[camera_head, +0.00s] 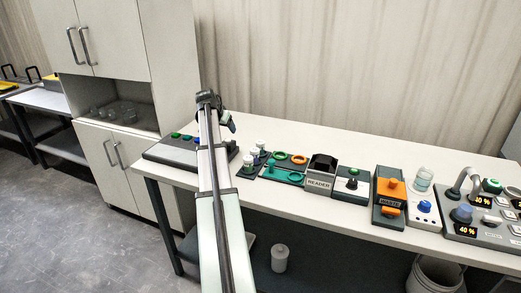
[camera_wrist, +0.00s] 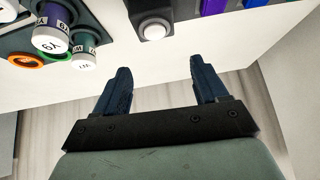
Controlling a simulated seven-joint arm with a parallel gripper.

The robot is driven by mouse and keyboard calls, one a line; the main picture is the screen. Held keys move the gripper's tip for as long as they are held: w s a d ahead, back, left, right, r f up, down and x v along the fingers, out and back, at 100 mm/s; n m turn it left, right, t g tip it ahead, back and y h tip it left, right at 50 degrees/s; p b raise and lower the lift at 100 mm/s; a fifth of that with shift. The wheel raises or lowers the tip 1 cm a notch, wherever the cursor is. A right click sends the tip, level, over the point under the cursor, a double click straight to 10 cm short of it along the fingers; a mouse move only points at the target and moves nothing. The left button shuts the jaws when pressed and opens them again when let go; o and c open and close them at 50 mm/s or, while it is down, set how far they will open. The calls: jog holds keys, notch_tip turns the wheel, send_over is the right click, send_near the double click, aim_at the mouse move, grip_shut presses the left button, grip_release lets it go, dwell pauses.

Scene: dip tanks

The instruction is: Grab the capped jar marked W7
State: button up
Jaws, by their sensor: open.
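Several small white-capped jars with dark bands stand together in a rack; in the wrist view one jar (camera_wrist: 52,35) is at the upper left, with a cap mark that looks like Y9 or 6Y. Another white-capped jar (camera_wrist: 84,58) beside it has a mark that seems to start with W, too small to read surely. In the head view the white-capped jars (camera_head: 248,159) stand just right of my arm, their marks unreadable. My gripper (camera_wrist: 160,70) is open and empty, off to the right of the jars in the wrist view. It also shows in the head view (camera_head: 229,123), above the bench.
A rack with green and orange rings (camera_head: 290,160), the READER box (camera_head: 319,180) and a control panel (camera_head: 470,215) stand along the bench to the right. A dark button panel (camera_head: 178,150) is at the left end. The bench's front strip is clear.

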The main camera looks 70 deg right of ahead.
aim_at(260, 142)
jog(key=s+d+r+m+g+y, duration=0.1)
jog(key=s+r, duration=0.1)
jog(key=s, duration=0.4)
jog(key=s+d+r+m+y, duration=0.1)
jog(key=s+r+y, duration=0.1)
jog(key=s, duration=0.5)
jog(key=x, duration=1.3)
jog(key=shift+s+f, duration=0.1)
jog(key=shift+f, duration=0.25)
jog(key=shift+c, duration=0.3)
jog(key=c, duration=1.1)
